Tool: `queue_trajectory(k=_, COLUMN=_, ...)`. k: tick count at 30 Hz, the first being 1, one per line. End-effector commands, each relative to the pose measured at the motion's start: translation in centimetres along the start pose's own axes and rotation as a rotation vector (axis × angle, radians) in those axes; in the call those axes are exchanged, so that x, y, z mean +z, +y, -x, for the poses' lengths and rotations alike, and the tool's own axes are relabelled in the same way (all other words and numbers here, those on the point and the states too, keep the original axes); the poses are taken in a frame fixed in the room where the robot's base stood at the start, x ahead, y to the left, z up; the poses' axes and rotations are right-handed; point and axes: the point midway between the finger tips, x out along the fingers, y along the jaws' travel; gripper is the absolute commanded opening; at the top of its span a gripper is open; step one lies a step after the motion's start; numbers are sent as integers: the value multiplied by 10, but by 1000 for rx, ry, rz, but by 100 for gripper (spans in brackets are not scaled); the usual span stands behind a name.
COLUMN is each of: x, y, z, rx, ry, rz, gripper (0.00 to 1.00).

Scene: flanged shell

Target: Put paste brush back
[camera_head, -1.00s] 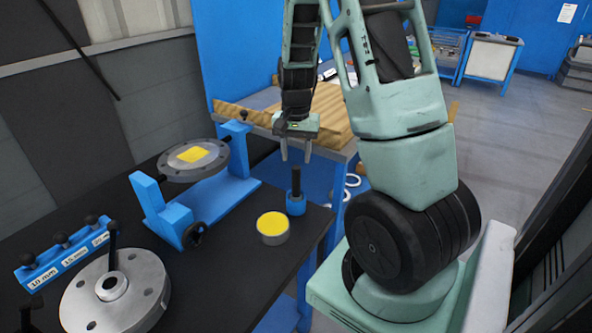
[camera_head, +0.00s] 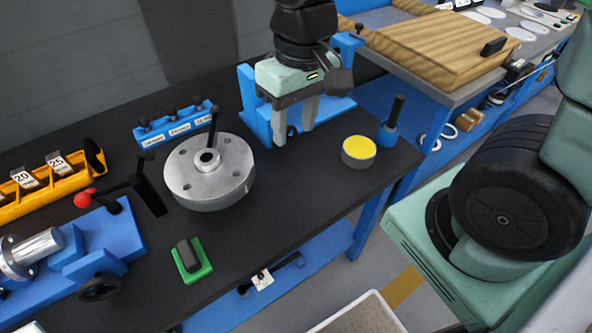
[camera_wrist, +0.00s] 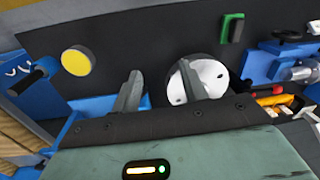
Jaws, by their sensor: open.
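A black-handled tool, which looks like the paste brush (camera_head: 397,107), stands upright in a small blue cup (camera_head: 388,134) near the table's right edge. It also shows at the far left of the wrist view (camera_wrist: 40,70). A round tin of yellow paste (camera_head: 358,151) stands just left of the cup. My gripper (camera_head: 294,134) is open and empty, pointing down left of the tin. Its two fingers show apart in the wrist view (camera_wrist: 160,72), with nothing between them. The brush's bristle end is hidden in the cup.
A grey flanged shell (camera_head: 208,180) with a thin black upright lever lies left of my gripper. A blue stand (camera_head: 253,105) is behind the gripper, partly hidden. A green-and-black block (camera_head: 190,259) and a blue vise (camera_head: 105,245) are front left. Bare black tabletop lies in front.

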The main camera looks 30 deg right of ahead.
Motion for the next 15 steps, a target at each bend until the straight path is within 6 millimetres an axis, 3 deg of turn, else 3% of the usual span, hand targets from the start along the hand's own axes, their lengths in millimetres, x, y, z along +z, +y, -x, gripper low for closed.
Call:
queue_trajectory(k=1, x=24, y=-28, z=0, rx=8, ry=-2, rz=150, gripper=43)
queue_trajectory(k=3, x=50, y=-50, z=-2, rx=19, ry=-7, rz=300, gripper=43)
queue_trajectory(k=6, x=73, y=-66, z=-4, rx=31, ry=-10, rz=434, gripper=43)
queue_trajectory(k=9, x=83, y=-72, z=-5, rx=37, ry=-10, rz=487, gripper=43)
queue_trajectory(k=15, x=83, y=-72, z=-5, rx=37, ry=-11, rz=488, gripper=43)
